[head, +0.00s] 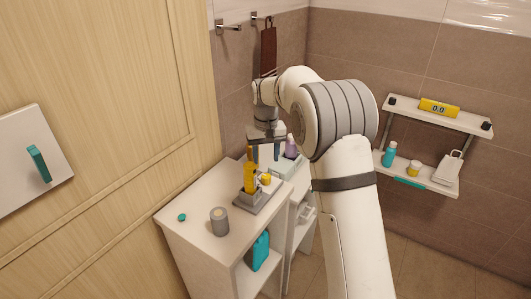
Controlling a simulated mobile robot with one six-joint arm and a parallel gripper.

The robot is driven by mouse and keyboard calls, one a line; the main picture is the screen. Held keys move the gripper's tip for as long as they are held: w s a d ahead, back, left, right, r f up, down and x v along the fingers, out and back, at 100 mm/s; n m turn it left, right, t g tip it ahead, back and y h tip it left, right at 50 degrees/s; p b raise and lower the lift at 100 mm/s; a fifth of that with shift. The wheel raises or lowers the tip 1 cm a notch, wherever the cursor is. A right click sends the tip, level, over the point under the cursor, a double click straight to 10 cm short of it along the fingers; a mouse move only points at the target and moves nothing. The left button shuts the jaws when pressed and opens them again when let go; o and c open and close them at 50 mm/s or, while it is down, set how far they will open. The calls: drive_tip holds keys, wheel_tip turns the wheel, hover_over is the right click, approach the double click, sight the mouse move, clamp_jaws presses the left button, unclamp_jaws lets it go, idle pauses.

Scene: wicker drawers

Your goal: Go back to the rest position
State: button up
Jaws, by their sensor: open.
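My gripper (264,155) is at the end of my white arm, pointing down over the white cabinet (185,198). Its two dark fingers are apart. A yellow upright object (250,177) stands on a grey base (259,197) just below the fingers. It seems to be outside the grip, but I cannot tell whether a finger touches it. A small yellow piece (266,179) sits beside it on the base. My arm hides part of the cabinet's right side.
A grey cylinder (219,221) and a small teal disc (182,217) are on the cabinet top. A teal container (261,250) is on its shelf. A wooden door (110,120) is at left. Wall shelves (425,184) hold a teal bottle (389,154) and a white bag (448,168).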

drive_tip(key=s+d+r+m+t, duration=0.1)
drive_tip(key=s+d+r, duration=0.35)
drive_tip(key=s, duration=0.35)
drive_tip(key=s+d+r, duration=0.4)
drive_tip(key=s+r, duration=0.1)
drive_tip(key=s, duration=0.3)
drive_tip(key=s+d+f+t, duration=0.1)
drive_tip(key=s+d, duration=0.1)
drive_tip(key=s, duration=0.7)
drive_tip(key=s+d+f+m+t, duration=0.1)
drive_tip(key=s+d+f, duration=0.1)
drive_tip(key=s, duration=0.8)
drive_tip(key=shift+s+d+f, duration=0.15)
drive_tip(key=shift+s+d, duration=0.15)
drive_tip(key=shift+d, duration=0.35)
